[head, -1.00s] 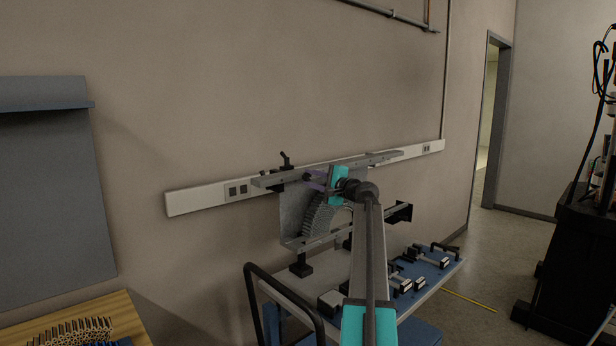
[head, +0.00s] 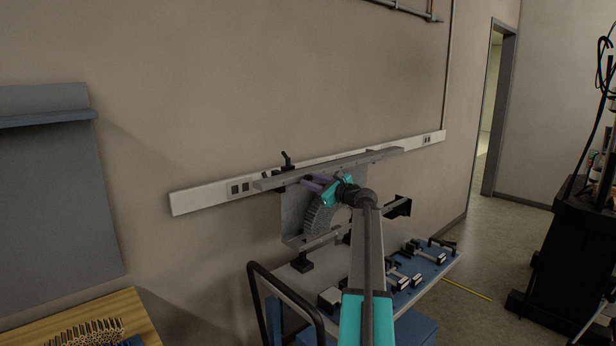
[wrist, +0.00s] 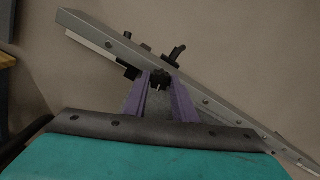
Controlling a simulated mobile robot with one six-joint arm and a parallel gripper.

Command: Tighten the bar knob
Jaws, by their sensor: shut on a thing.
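The bar knob (wrist: 159,76) is small, black and lobed, and sits at the grey metal bar (wrist: 110,40) in the wrist view. My gripper (wrist: 160,80) has its two purple fingers on either side of the knob, shut on it. In the head view my gripper (head: 305,182) reaches the front of the bar (head: 375,157) near its left part; the knob is hidden there by the fingers. A black lever handle (head: 287,160) stands on the bar just left of my gripper.
Below the bar is a grey toothed arc-shaped lattice piece (head: 318,216) against a plate. The fixture stands on a cart (head: 290,281) with a black push handle (head: 262,300) and several clamps on a blue mat. A wooden table (head: 130,310) is at lower left.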

